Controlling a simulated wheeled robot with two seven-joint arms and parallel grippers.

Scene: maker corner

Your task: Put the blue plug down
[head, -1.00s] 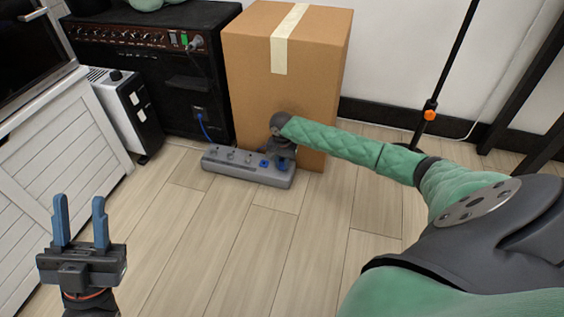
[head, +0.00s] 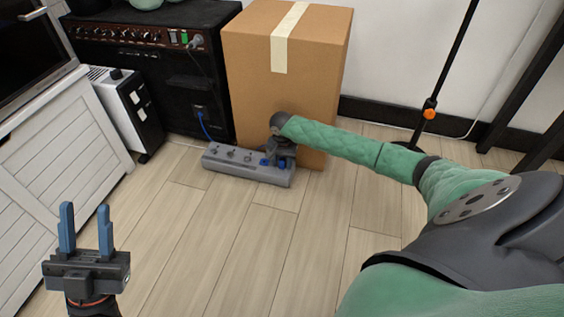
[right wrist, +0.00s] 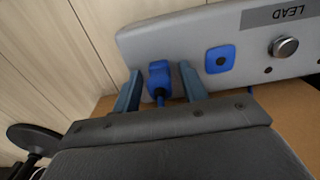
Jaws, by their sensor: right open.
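The blue plug (right wrist: 159,80) shows in the right wrist view between the two fingers of my right gripper (right wrist: 160,88), with a gap on either side. The plug is at the right-end part of the grey strip (right wrist: 185,38), against its top face, with its cable running back toward the gripper. Whether it is seated in a socket I cannot tell. In the head view my right gripper (head: 280,161) is open over the right end of the strip (head: 228,165) and hides the plug there. My left gripper (head: 86,230) is open and empty at the lower left, above the floor.
A cardboard box (head: 285,100) stands right behind the strip. A black amplifier (head: 165,75) is left of the box. The floor (head: 250,240) in front is clear.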

